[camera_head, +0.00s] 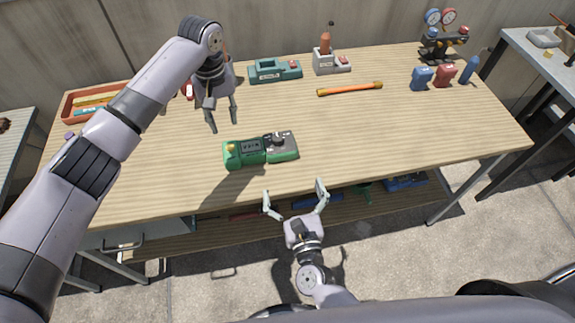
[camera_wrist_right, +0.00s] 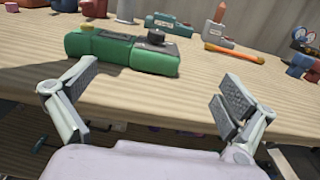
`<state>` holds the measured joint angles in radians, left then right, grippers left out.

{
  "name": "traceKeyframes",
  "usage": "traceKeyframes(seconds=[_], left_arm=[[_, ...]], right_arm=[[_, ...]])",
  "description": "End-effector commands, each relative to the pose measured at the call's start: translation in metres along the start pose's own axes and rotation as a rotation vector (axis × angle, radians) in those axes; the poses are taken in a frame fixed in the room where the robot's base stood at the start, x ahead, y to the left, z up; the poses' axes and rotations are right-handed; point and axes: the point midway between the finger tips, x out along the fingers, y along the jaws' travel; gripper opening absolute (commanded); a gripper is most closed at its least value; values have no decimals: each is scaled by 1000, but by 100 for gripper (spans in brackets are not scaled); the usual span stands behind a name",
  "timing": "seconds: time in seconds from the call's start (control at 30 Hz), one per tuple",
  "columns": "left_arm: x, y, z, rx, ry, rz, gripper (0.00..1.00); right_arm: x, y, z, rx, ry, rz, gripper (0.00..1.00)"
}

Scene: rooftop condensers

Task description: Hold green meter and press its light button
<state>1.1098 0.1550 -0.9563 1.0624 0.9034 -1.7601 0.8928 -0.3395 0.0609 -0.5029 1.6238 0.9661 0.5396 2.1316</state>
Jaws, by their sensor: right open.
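The green meter (camera_head: 261,150) lies flat on the wooden table, near its front edge. It has a dark dial, a small display and a yellow-orange knob at its left end; I cannot tell which part is the light button. It also shows in the right wrist view (camera_wrist_right: 122,50). My right gripper (camera_head: 295,193) is open and empty in front of the table's front edge, apart from the meter; its fingers also show in the right wrist view (camera_wrist_right: 152,95). My left gripper (camera_head: 222,125) is above the table, behind and left of the meter, with its fingers apart and nothing between them.
An orange-handled rod (camera_head: 350,89) lies right of centre. Teal (camera_head: 275,70) and grey (camera_head: 330,62) holders stand at the back. Blue (camera_head: 421,78) and red (camera_head: 444,75) items and a gauge set (camera_head: 442,40) are at the right. A red tray (camera_head: 75,105) is at the left.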

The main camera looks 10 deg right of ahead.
Motion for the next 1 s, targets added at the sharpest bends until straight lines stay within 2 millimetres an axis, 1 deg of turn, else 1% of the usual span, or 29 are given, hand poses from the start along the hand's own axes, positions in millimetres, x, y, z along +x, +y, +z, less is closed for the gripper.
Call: traceKeyframes(seconds=[0.17, 0.6, 0.7, 0.8, 1.0], left_arm=[[0, 0, 0, 0, 0, 0, 33], [0, 0, 0, 0, 0, 0, 33], [0, 0, 0, 0, 0, 0, 33], [0, 0, 0, 0, 0, 0, 33], [0, 0, 0, 0, 0, 0, 33]], right_arm=[[30, 0, 1, -2, -2, -1, 100], [118, 1, 0, -5, -1, 1, 100], [136, 1, 0, -6, 0, 2, 100], [149, 1, 0, -6, 1, 2, 100], [164, 1, -1, -6, 1, 2, 100]])
